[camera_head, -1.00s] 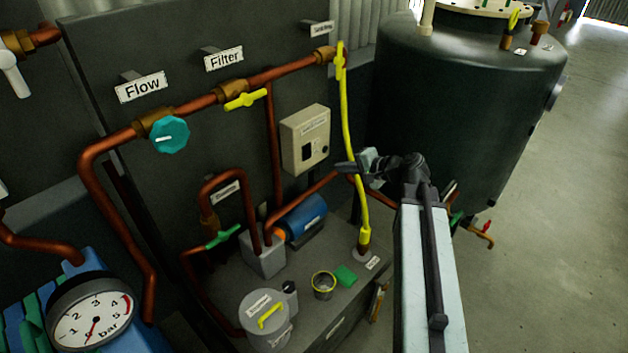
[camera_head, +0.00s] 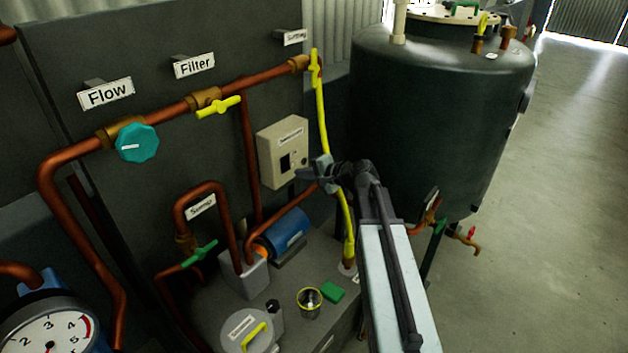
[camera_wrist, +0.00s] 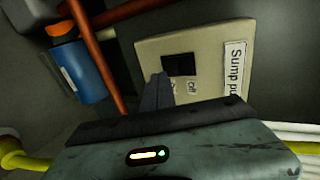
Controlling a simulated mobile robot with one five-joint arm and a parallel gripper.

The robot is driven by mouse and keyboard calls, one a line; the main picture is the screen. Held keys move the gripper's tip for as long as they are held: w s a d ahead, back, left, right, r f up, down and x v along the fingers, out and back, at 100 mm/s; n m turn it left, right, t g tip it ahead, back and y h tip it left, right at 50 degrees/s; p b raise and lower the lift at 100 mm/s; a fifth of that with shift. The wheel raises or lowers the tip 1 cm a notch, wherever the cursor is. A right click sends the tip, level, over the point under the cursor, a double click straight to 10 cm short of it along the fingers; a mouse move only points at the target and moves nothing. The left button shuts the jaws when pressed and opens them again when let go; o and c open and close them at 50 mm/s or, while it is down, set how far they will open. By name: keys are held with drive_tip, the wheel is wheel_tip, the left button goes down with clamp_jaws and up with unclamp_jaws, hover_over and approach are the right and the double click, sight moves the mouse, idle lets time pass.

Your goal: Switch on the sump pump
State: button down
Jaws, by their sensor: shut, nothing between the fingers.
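The beige switch box (camera_head: 283,140) is mounted on the dark panel. In the wrist view, the box (camera_wrist: 215,48) carries a label beginning "Sump pu" (camera_wrist: 235,66), a black switch (camera_wrist: 179,64) and a small "Off" mark (camera_wrist: 192,87). My gripper (camera_head: 302,174) is shut and empty, its tips close to the lower part of the box. In the wrist view, the fingers (camera_wrist: 159,90) point at the box just below and left of the switch. I cannot tell whether they touch it. The switch's position is unclear. The blue pump motor (camera_head: 284,234) sits below the box.
A yellow hose (camera_head: 322,110) hangs beside the box, passing behind my gripper. Copper pipes (camera_head: 250,150) run left of and below it. A large dark tank (camera_head: 440,110) stands right. Open floor lies at right.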

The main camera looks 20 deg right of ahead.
sight(287, 170)
drive_tip(key=shift+w+a+f, duration=0.1)
drive_tip(key=shift+w+a, duration=0.45)
drive_tip(key=shift+w, duration=0.2)
drive_tip(key=shift+w+a+f, duration=0.1)
drive_tip(key=shift+w+a, duration=0.4)
drive_tip(key=shift+w, duration=0.2)
drive_tip(key=shift+a, duration=0.1)
